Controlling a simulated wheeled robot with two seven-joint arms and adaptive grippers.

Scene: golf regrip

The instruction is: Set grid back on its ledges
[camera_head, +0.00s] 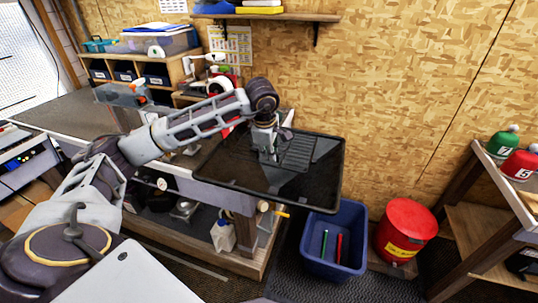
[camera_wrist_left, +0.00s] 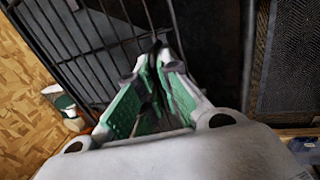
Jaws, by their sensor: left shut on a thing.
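The dark barred grid (camera_head: 305,150) is in the rear part of a black shallow tray (camera_head: 337,176) on the workbench's right end. Its bars also fill the upper left of the left wrist view (camera_wrist_left: 88,45). My left gripper (camera_head: 268,157) reaches down from above and is shut on the grid at its near edge, with its green-padded fingers (camera_wrist_left: 158,62) close together in the wrist view. The ledges cannot be made out, and I cannot tell whether the grid touches them or is tilted. My right gripper is not in view.
A blue bin (camera_head: 334,238) with a green and a red stick inside stands on the floor below the tray. A red can (camera_head: 406,230) is beside it. A wooden shelf (camera_head: 265,17) juts from the wall above. The tray's front part is bare.

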